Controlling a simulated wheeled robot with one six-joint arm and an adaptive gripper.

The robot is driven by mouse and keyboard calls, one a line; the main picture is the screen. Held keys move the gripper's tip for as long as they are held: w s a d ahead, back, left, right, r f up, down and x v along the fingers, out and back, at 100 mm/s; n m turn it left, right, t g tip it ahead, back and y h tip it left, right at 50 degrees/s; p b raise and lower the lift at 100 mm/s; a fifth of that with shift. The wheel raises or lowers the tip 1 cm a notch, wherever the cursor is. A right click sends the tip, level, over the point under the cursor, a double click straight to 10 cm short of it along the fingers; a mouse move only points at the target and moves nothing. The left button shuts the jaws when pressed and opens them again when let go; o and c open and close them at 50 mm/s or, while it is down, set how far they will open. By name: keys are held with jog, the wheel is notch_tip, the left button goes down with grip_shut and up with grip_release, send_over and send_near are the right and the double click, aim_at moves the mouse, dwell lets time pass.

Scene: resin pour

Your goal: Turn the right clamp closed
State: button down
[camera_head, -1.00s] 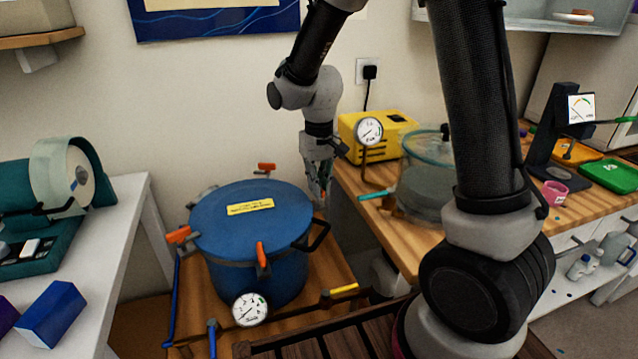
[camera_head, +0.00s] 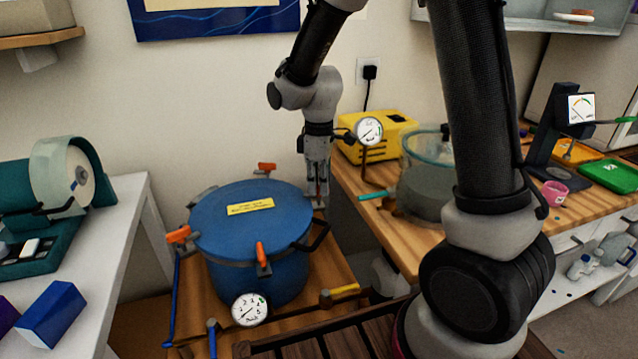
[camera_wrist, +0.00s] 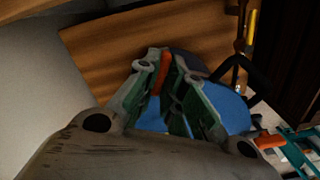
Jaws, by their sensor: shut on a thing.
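The blue pot (camera_head: 252,225) stands on a wooden surface with its lid on and a yellow label on top. My gripper (camera_head: 318,196) points down at the pot's right rim. In the wrist view my gripper (camera_wrist: 168,62) is shut on the orange handle of the right clamp (camera_wrist: 163,72), which stands between the fingertips. In the head view the fingers mostly hide this clamp. Other orange clamps show at the back (camera_head: 266,168), left (camera_head: 178,234) and front (camera_head: 262,255) of the rim.
A black side handle (camera_head: 318,236) sticks out just in front of my gripper. A pressure gauge (camera_head: 250,309) is in front of the pot. The wooden bench (camera_head: 398,238), with a clear chamber (camera_head: 425,185) and yellow pump (camera_head: 378,135), is close on the right.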

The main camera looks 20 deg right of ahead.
jog(key=n, duration=0.5)
jog(key=shift+n, duration=0.4)
dwell(0.3)
jog(key=c, duration=1.5)
grip_release()
jog(key=shift+r, duration=0.1)
notch_tip(320, 180, up, 12)
jog(key=shift+f, duration=0.1)
